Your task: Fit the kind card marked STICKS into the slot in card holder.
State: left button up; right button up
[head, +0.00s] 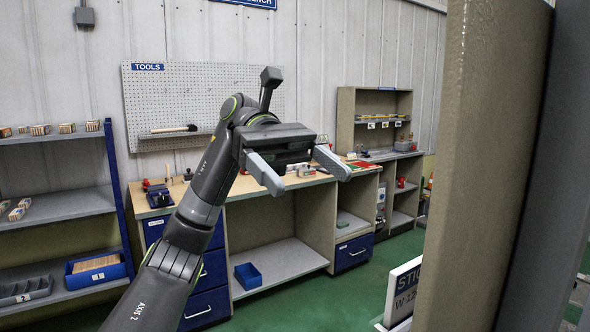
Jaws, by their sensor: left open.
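My left gripper (308,180) is open and empty, raised in front of the workbench, well to the upper left of the card. My right gripper is out of view.
A large beige upright (480,165) fills the right side, close to me. A workbench (287,194) stands behind my left arm, with a pegboard (190,85) above. Shelves (60,205) with boxes stand at the left. Green floor (345,295) is clear between bench and card.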

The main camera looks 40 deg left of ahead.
pick_arm(q)
jog(key=shift+v, duration=1.1)
